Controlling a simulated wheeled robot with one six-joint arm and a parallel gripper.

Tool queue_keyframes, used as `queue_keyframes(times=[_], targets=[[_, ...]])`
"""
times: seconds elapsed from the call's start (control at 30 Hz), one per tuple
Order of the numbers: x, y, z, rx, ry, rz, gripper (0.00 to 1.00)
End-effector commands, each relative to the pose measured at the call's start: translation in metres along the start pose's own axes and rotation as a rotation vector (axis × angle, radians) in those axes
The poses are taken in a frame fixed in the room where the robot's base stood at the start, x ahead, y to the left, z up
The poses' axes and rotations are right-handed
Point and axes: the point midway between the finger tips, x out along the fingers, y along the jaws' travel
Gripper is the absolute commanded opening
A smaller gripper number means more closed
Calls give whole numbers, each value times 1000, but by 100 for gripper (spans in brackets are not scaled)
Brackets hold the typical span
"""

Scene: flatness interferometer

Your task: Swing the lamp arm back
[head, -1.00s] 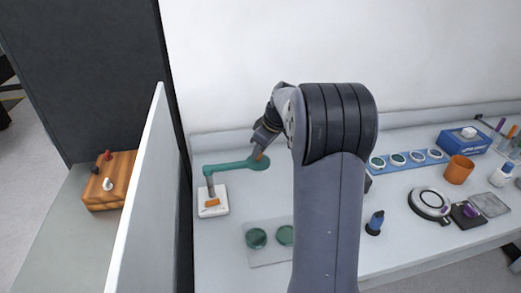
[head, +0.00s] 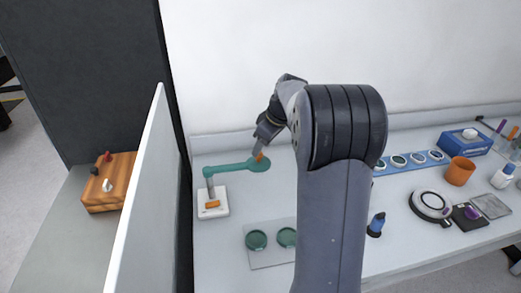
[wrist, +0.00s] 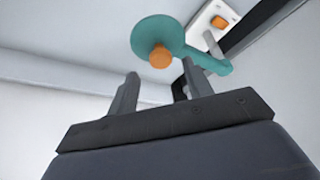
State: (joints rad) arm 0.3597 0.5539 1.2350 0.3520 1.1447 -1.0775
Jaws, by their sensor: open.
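The teal lamp arm (head: 232,168) stands on a short post on a white base (head: 213,203) with an orange block. It reaches to the right and ends in a round head with an orange knob (head: 259,157). In the wrist view, the round teal head (wrist: 158,38) and its orange knob (wrist: 160,57) lie just beyond the fingertips.
A plate with two green discs (head: 256,240) lies in front of the lamp. A grey partition (head: 140,195) stands to the left. A blue rack of discs (head: 399,161), an orange cup (head: 459,171) and a ring-shaped device (head: 430,205) are on the right.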

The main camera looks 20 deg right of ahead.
Motion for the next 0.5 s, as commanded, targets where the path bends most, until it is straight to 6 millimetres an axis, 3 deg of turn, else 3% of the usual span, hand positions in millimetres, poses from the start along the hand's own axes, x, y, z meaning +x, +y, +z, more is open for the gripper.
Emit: queue_keyframes(times=[0.3,0.5], targets=[[-62,1,0,0,2,4,48],[-79,1,0,1,1,2,48]])
